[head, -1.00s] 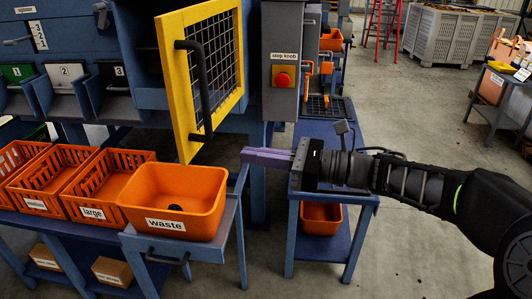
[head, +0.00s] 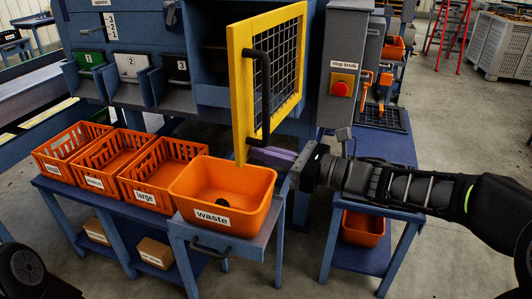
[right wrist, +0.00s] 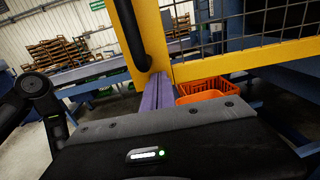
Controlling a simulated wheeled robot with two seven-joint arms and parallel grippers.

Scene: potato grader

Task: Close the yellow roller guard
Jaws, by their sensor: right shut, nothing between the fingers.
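The yellow roller guard (head: 242,95) is a yellow frame with dark wire mesh and a black bar handle (head: 265,98). It stands swung open, out from the blue machine. My right gripper (head: 258,153) has purple fingers, shut and empty. The fingers are at the guard's lower part, just below the handle's lower end. In the right wrist view, the fingers (right wrist: 158,88) point at the lower corner of the guard (right wrist: 150,42), and the handle (right wrist: 130,35) is left of them. I cannot tell whether they touch the frame. My left gripper is not in view.
An orange waste bin (head: 190,207) with a dark lump inside stands below the guard on a blue stand. Several orange crates (head: 137,178) are left of it. A grey box with a red stop knob (head: 341,89) is right of the guard. Blue table (head: 385,195) lies under my right arm.

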